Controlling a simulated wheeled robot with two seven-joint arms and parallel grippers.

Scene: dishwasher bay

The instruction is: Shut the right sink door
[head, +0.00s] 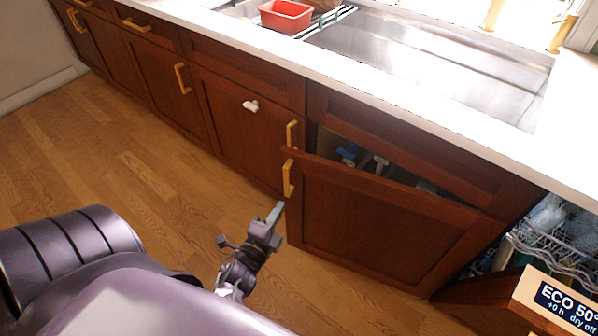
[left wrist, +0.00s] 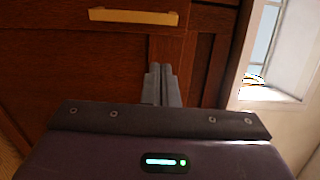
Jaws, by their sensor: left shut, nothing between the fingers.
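The right sink door (head: 370,222) is a brown wooden panel standing partly open. A dark gap shows behind its top edge. Its yellow handle (head: 288,179) is upright near its left edge. My left gripper (head: 275,211) is shut and empty, low beside the door's left edge and below the handle. I cannot tell whether it touches the door. In the left wrist view its closed fingers (left wrist: 162,82) point at brown wood, with a yellow handle (left wrist: 130,16) beyond; which door that handle belongs to is unclear. My right gripper is out of view.
The left sink door (head: 245,125) is closed, with a small white item on its front. Bottles (head: 347,154) show inside the open cabinet. An open dishwasher with a rack (head: 560,255) stands at the right. Wooden floor (head: 130,165) lies clear on the left.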

